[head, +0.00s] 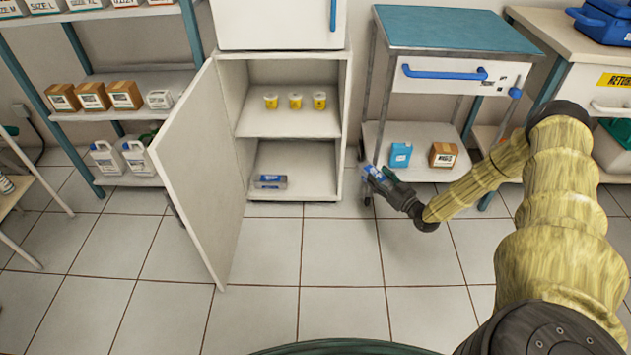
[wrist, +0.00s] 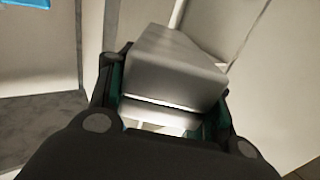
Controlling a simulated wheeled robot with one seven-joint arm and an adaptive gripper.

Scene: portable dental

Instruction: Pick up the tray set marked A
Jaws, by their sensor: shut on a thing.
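My gripper (head: 386,182) is in the head view, to the right of the open cabinet and in front of the blue-topped cart. It is shut on a small pack (head: 374,173) with a blue and white face, held clear of the floor. In the wrist view the held pack (wrist: 175,65) shows as a pale grey box between the fingers. A similar blue and clear pack (head: 270,182) lies on the cabinet's bottom shelf. I cannot read a letter on either pack.
The white cabinet (head: 343,130) has its door (head: 205,170) swung open to the left. Several yellow-labelled cups (head: 295,101) stand on its upper shelf. The cart (head: 455,30) holds a blue box (head: 400,155) and a brown box (head: 443,155) on its lower shelf. The tiled floor (head: 340,250) is clear.

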